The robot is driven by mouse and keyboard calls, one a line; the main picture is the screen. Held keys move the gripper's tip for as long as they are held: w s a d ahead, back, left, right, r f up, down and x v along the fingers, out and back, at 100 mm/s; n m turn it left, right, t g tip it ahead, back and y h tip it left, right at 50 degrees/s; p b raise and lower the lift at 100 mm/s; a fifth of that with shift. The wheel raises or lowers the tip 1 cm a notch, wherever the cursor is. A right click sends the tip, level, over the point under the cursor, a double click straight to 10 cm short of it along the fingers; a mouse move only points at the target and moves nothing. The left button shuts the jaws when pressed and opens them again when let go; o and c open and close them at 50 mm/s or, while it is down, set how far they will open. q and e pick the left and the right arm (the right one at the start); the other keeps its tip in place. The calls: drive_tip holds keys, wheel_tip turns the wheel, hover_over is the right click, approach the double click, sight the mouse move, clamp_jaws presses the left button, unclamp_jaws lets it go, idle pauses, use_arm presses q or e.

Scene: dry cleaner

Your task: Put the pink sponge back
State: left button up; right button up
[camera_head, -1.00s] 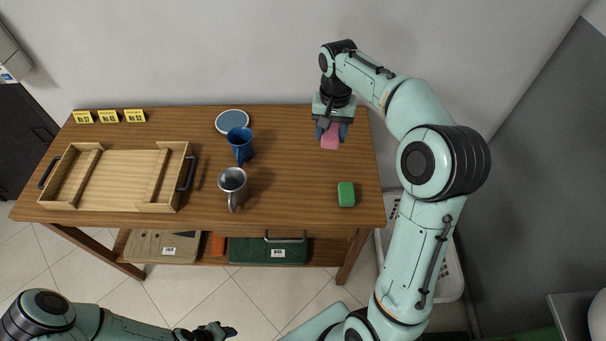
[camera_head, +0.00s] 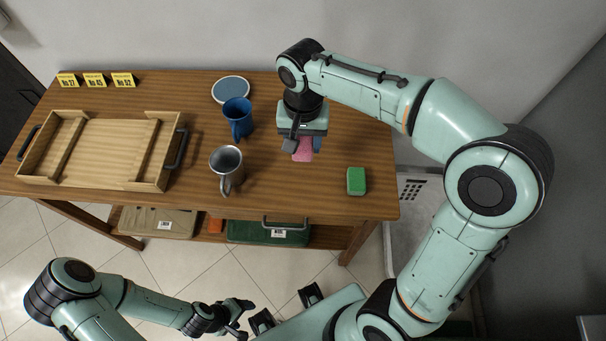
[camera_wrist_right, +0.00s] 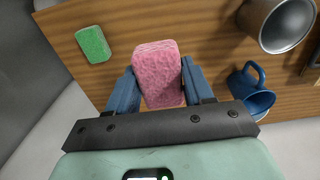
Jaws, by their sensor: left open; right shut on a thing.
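The pink sponge (camera_head: 303,152) is between the fingers of my right gripper (camera_head: 302,146), above the right half of the wooden table. In the right wrist view the pink sponge (camera_wrist_right: 159,75) stands out beyond both blue fingers, which close on its sides. I cannot tell for sure whether its lower end touches the table. My left gripper (camera_head: 236,318) is open and empty, in front of the table at the bottom of the head view.
A green sponge (camera_head: 356,181) lies at the table's right front. A blue mug (camera_head: 238,120), a metal mug (camera_head: 226,172) and a round blue disc (camera_head: 231,90) stand left of my right gripper. A wooden tray (camera_head: 151,177) lies on the left, with yellow number signs (camera_head: 95,80) behind it.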

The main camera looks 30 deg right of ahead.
sight(303, 179)
use_arm(q)
drive_tip(key=shift+s+f+b, duration=0.3)
drive_tip(key=shift+f+b, duration=0.1)
drive_tip(key=shift+f, duration=0.15)
drive_tip(key=shift+s+f+b, duration=0.3)
drive_tip(key=shift+f+b, duration=0.05)
drive_tip(key=shift+f, duration=0.15)
use_arm(e)
wheel_tip(303, 179, down, 14)
drive_tip(key=shift+f, duration=0.15)
drive_tip(key=shift+f, duration=0.25)
drive_tip(key=o, duration=1)
drive_tip(key=shift+r, duration=0.1)
use_arm(q)
drive_tip(key=shift+f, duration=0.15)
use_arm(e)
drive_tip(key=shift+r, duration=0.1)
